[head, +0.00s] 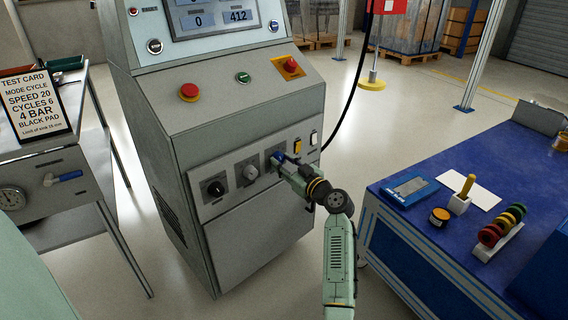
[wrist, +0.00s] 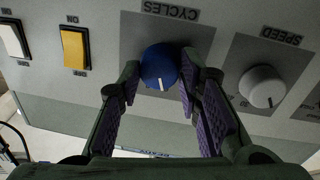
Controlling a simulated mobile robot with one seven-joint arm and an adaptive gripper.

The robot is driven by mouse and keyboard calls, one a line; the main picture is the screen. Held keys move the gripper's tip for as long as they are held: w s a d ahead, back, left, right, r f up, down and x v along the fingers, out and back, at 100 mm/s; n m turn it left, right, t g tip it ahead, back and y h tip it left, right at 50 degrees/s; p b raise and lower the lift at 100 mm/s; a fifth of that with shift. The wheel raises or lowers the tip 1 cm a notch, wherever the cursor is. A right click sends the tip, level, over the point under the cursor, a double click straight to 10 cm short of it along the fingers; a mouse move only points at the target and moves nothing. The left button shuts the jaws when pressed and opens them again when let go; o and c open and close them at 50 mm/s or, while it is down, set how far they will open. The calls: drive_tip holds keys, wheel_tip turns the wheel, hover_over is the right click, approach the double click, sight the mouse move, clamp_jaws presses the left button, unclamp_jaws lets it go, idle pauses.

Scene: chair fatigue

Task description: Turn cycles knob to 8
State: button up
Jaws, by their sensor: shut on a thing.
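The blue cycles knob (wrist: 158,64) sits on its grey plate under the label CYCLES, which is upside down in the wrist view. Its white pointer mark points down and slightly right in that view. The dial numbers around it are hidden or too small to read. My gripper (wrist: 160,88) has one finger on each side of the knob and is shut on it. In the head view my gripper (head: 284,164) reaches the rightmost knob of the console's lower panel and covers part of the blue knob (head: 276,156).
The grey speed knob (wrist: 262,87) is close beside my fingers; a black knob (head: 215,188) is further left in the head view. A yellow switch (wrist: 75,50) and white switch (wrist: 13,39) flank the other side. A test card (head: 35,104) reads CYCLES 6. A blue bench (head: 400,225) stands right.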

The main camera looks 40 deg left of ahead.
drive_tip(key=c, duration=0.5)
drive_tip(key=shift+m, duration=0.3)
drive_tip(key=m, duration=0.3)
drive_tip(key=shift+r, duration=0.1)
drive_tip(key=shift+m+g+h+p, duration=0.35)
drive_tip(key=shift+m+p, duration=0.2)
drive_tip(key=shift+m, duration=1.35)
drive_tip(key=o, duration=1.1)
